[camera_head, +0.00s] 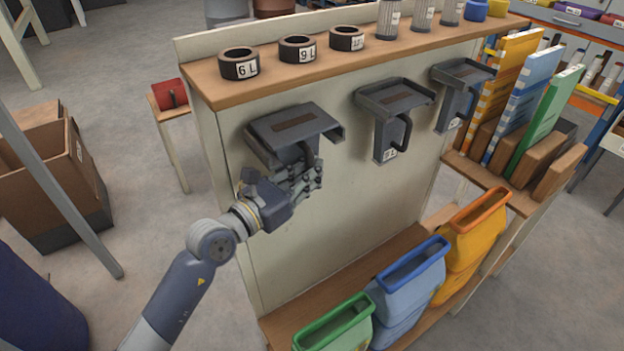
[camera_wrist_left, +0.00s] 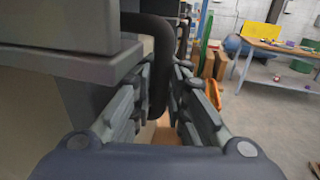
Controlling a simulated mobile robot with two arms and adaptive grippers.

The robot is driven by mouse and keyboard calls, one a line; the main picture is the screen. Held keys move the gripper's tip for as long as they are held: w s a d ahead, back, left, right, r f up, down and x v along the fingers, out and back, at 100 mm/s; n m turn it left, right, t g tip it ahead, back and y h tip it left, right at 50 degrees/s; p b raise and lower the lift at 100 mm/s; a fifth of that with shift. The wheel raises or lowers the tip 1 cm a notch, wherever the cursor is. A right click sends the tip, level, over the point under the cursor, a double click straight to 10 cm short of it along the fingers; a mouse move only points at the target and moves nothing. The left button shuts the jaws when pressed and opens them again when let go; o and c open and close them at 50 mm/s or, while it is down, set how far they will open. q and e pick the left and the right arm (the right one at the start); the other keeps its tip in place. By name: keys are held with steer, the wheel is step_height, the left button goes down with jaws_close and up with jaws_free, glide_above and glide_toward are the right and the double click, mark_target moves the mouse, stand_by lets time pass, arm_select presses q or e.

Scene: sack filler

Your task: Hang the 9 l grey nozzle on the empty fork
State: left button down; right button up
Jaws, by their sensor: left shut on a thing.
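A grey nozzle (camera_head: 292,128) with a flat top and a curved handle is at the left of the pale panel. My left gripper (camera_head: 308,180) is shut on its dark handle, which stands between the fingers in the left wrist view (camera_wrist_left: 161,75). The gripper hides the lower part of this nozzle, so I cannot read a label there. A second grey nozzle (camera_head: 386,104) is at the middle of the panel with a small white label, perhaps 9 L. A third grey nozzle (camera_head: 463,77) is at the right. I cannot make out an empty fork. My right gripper is not in view.
The shelf (camera_head: 222,92) above carries black rings marked 6 L and 9 L, another ring and pale cylinders. Green (camera_head: 335,325), blue (camera_head: 408,285) and orange (camera_head: 475,235) sacks stand below. Coloured boards (camera_head: 510,85) stand at the right. A brown box (camera_head: 50,190) is at the left.

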arm_select(q)
step_height(320, 180, down, 2)
steer(key=shift+f, duration=0.1)
steer(key=shift+s, duration=0.1)
steer(key=shift+f, duration=0.15)
steer(key=c, duration=1.6)
jaws_free()
steer(key=shift+f, duration=0.15)
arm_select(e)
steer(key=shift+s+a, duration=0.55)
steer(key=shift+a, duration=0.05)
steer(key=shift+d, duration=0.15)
